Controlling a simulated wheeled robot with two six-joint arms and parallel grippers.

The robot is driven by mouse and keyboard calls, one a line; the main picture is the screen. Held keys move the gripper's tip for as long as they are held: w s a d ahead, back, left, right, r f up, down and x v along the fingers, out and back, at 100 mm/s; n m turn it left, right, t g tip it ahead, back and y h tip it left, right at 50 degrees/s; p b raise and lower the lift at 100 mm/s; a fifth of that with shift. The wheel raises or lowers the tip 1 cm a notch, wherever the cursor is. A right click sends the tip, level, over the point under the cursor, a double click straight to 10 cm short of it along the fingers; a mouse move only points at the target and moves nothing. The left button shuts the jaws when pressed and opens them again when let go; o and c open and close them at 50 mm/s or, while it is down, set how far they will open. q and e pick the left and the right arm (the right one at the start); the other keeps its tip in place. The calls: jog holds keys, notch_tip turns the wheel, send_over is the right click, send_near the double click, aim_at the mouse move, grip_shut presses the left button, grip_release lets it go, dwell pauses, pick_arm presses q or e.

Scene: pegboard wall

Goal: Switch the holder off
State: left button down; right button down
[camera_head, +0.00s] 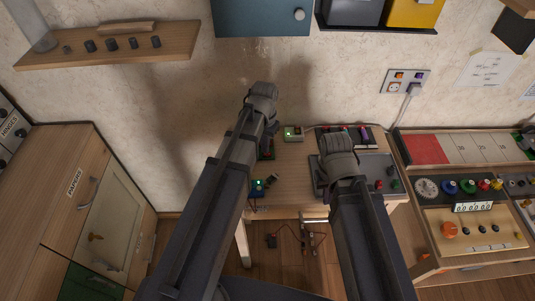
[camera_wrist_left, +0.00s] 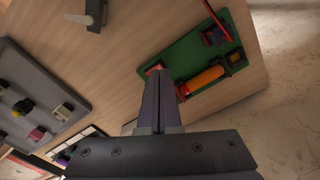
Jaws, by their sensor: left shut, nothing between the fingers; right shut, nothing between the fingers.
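My left gripper (camera_wrist_left: 163,100) is shut and empty in the left wrist view. Its fingertips are at the edge of a green board (camera_wrist_left: 190,82), close to a small red part (camera_wrist_left: 153,68); I cannot tell whether they touch. The board carries an orange-yellow cylinder that looks like a battery (camera_wrist_left: 206,78), a dark block and a red wire. This looks like the holder. In the head view my left arm largely hides the board, and the left fingers are not clear. My right arm reaches over the grey tray, its fingers hidden behind it.
On the wooden desk (camera_head: 290,174) are a small pale green device (camera_head: 293,133) and a teal box with a lit spot (camera_head: 258,186). A grey tray (camera_head: 376,167) lies at the right. A wall socket (camera_head: 405,82) is behind. A control panel (camera_head: 470,220) stands further right.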

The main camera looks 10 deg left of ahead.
pick_arm(q)
jog(key=shift+f+b, duration=0.55)
jog(key=shift+f, duration=0.05)
jog(key=shift+r, duration=0.1)
notch_tip(320, 180, up, 7)
jog(key=p, duration=0.7)
dwell(0.4)
jog(key=s+d+m+y, duration=0.1)
jog(key=s+d, duration=0.9)
jog(key=s, duration=0.4)
jog(key=shift+s+d, duration=0.15)
jog(key=shift+s, duration=0.05)
